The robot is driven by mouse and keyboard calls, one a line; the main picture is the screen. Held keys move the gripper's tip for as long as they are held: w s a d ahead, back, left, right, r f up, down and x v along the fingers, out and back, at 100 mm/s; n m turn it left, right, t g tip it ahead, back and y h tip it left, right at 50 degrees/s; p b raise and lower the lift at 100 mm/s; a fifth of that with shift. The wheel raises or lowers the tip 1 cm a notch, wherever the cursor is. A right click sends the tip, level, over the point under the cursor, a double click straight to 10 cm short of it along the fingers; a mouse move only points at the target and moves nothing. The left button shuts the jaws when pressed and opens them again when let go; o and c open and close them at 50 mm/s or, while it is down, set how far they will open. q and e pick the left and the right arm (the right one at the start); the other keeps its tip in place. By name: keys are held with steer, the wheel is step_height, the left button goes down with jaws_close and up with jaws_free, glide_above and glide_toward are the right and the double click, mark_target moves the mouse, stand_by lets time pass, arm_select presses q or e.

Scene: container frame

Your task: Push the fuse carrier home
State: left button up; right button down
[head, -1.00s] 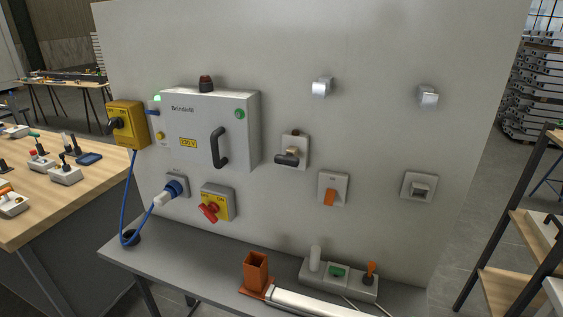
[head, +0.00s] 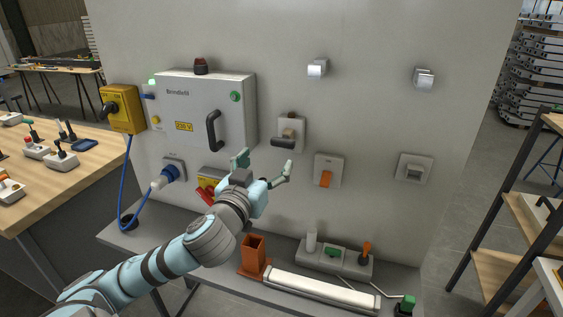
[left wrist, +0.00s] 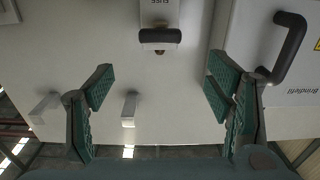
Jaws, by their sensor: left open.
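The fuse carrier (head: 284,143), with a black bar handle and a tan body, stands out from a pale plate (head: 298,124) on the upright grey panel. In the left wrist view, which looks upside down, the carrier's black handle (left wrist: 160,36) shows at the top centre under a plate marked FUSE (left wrist: 160,12). My left gripper (head: 264,165) is open and empty, just below and left of the carrier in the head view. Its two green fingers (left wrist: 163,88) are spread wide, and the handle lies beyond them, apart from both. My right gripper is not in view.
A grey Brindlefil box (head: 178,105) with a black handle (head: 213,130) juts out left of the carrier. An orange rocker switch (head: 326,178) sits below right. Upper panel is mostly clear.

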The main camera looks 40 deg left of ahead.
mark_target(281, 143)
arm_select(q)
steer(key=b+x, duration=0.4)
steer(key=x, duration=0.1)
steer(key=shift+a+f, duration=0.1)
steer(key=shift+f, duration=0.15)
steer(key=x, duration=0.5)
steer(key=shift+w, duration=0.4)
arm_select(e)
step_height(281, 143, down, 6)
arm_select(q)
steer(key=shift+s, duration=0.1)
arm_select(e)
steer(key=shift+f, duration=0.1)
